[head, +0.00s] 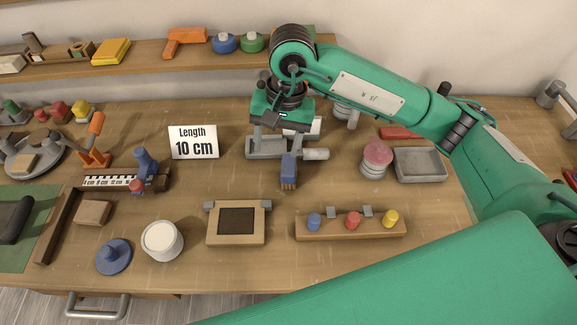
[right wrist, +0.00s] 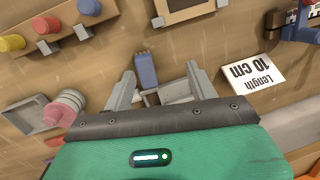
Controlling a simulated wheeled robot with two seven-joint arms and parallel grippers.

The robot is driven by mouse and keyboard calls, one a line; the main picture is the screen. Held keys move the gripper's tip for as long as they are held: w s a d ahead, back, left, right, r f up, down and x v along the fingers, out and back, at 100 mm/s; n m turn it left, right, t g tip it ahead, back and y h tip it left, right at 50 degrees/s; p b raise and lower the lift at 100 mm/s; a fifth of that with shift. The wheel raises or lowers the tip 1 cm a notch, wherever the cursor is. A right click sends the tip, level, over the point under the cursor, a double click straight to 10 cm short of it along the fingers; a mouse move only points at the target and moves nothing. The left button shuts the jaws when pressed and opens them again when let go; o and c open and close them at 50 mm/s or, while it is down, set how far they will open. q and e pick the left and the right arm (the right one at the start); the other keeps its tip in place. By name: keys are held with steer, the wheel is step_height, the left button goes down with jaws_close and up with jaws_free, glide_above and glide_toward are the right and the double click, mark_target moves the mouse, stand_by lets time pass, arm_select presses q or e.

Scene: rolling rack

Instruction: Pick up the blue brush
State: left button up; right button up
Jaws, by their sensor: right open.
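The blue brush (head: 289,168) has a blue handle and a short tan bristle end pointing to the front of the bench. In the right wrist view the brush (right wrist: 146,68) shows between the two grey fingers, with clear space on both sides. My right gripper (head: 277,136) hangs over the brush's rear end, its fingers spread and empty. It also shows in the right wrist view (right wrist: 160,88). Whether the fingers are level with the handle I cannot tell. The brush's rear end is partly hidden by the gripper. My left gripper is not in view.
A grey holder (head: 263,153) stands just left of the brush, with a grey cylinder (head: 316,154) to its right. A "Length 10 cm" sign (head: 193,142) is farther left. A peg board (head: 350,231) and a framed panel (head: 236,239) lie in front. Bare wood surrounds the bristle end.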

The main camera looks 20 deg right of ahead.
mark_target(288, 164)
steer(key=d+f, duration=0.1)
steer(key=f, duration=0.1)
steer(key=w+d+f+h+p, duration=0.1)
steer(key=f, duration=0.2)
steer(key=w+d+f+h+p, duration=0.1)
steer(key=f, duration=0.2)
steer(key=shift+d+t, duration=0.3)
steer(key=f+p, duration=0.2)
steer(key=f, duration=0.1)
steer(key=f+p, duration=0.1)
steer(key=shift+w+a+f, duration=0.15)
steer(key=shift+w+a, duration=0.05)
steer(key=shift+w, duration=0.1)
steer(key=shift+f, duration=0.4)
steer(key=c, duration=1.1)
steer(key=shift+c, duration=0.2)
steer(key=shift+r, duration=0.1)
